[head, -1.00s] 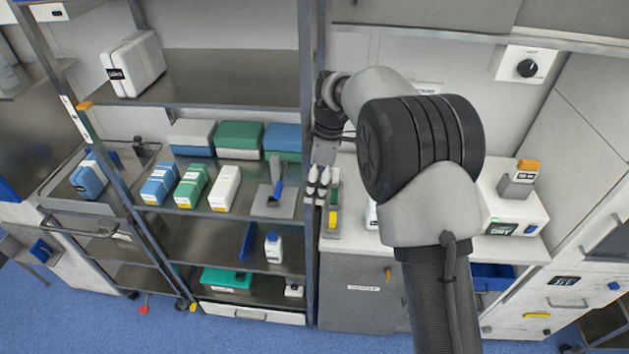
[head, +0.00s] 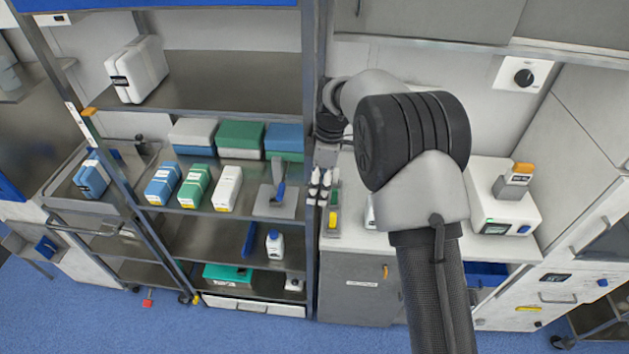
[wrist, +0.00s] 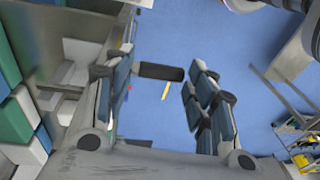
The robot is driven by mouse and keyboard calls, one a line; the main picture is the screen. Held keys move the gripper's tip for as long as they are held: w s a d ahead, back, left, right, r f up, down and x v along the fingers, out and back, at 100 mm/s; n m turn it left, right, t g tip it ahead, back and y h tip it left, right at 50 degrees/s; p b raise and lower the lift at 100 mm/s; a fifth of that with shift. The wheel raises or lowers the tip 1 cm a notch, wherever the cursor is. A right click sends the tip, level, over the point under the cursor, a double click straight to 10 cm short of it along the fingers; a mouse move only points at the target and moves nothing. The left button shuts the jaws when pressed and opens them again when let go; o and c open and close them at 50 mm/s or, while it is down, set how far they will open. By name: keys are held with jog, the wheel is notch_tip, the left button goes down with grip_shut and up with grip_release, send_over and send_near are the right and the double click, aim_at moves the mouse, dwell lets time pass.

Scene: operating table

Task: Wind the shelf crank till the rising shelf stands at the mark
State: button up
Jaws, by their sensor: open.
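The steel shelf rack (head: 312,60) fills the left half of the head view. An orange piece (head: 88,111) sits on its left post by a white strip (head: 77,120), near the upper shelf (head: 215,95). I cannot tell which shelf rises. In the wrist view my gripper (wrist: 160,92) is open, its fingers apart. A dark cylindrical handle (wrist: 162,72), seemingly the crank's, lies across the gap near the left finger; contact is unclear. In the head view my gripper (head: 322,188) shows small beside the rack's right post, and the crank is not clear there.
Boxes, including a white one (head: 228,188), and a white canister (head: 136,69) stand on the shelves. A counter (head: 345,240) with a white device (head: 505,208) is to the right. Blue floor (head: 80,315) is open in front of the rack.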

jog(key=d+r+p, duration=0.2)
jog(key=r+p, duration=0.2)
jog(key=r, duration=0.6)
jog(key=s+d+r+p, duration=0.1)
jog(key=r+p, duration=0.4)
jog(key=r, duration=0.5)
jog(key=shift+s+d+r+t+p, duration=0.15)
jog(key=shift+d+t+p, duration=0.15)
jog(key=shift+d, duration=0.15)
